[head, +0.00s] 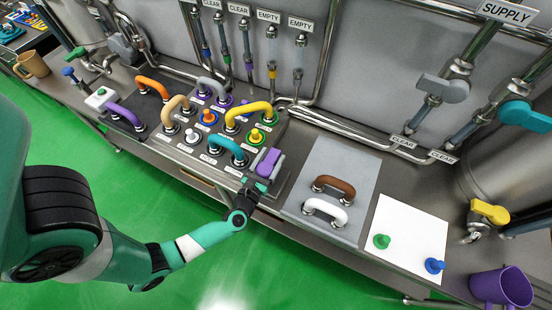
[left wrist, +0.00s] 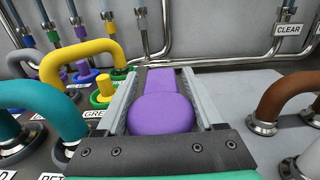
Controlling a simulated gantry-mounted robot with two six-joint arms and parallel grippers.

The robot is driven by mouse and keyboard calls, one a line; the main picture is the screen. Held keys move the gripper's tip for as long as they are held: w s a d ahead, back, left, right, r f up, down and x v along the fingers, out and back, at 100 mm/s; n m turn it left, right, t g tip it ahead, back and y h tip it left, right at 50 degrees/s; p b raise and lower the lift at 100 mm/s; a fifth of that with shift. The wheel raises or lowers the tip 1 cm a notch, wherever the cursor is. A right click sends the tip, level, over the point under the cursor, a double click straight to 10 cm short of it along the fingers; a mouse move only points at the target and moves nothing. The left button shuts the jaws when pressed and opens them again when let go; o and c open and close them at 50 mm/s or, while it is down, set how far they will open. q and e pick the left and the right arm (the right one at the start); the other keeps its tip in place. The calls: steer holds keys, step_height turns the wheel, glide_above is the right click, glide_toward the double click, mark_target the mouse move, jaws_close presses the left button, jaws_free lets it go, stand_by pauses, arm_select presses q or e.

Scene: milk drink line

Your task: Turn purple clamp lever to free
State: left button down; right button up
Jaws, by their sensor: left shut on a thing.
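The purple clamp lever (head: 268,162) is at the right end of the metal panel with the coloured hose handles. In the left wrist view the lever (left wrist: 160,112) lies lengthwise between my two grey fingers, its rounded end towards the gripper's dark base. My left gripper (head: 261,178) reaches it from the front and is shut on it. Part of the lever is hidden by the fingers, and its pivot is not clear. My right gripper is not in view.
A teal hose handle (head: 225,148) and a yellow one (head: 249,110) stand close left of the lever. A grey mat (head: 335,172) with brown and white handles lies to the right. A white sheet (head: 405,235) with green and blue knobs is beyond.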

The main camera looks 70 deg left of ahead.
mark_target(261, 176)
arm_select(q)
steer(key=shift+c, duration=1.8)
jaws_free()
steer(key=v, duration=1)
steer(key=shift+s+d, duration=0.15)
steer(key=shift+d, duration=0.15)
steer(key=shift+s+d+p, duration=0.25)
steer(key=shift+s+p, duration=0.05)
steer(key=shift+s, duration=0.1)
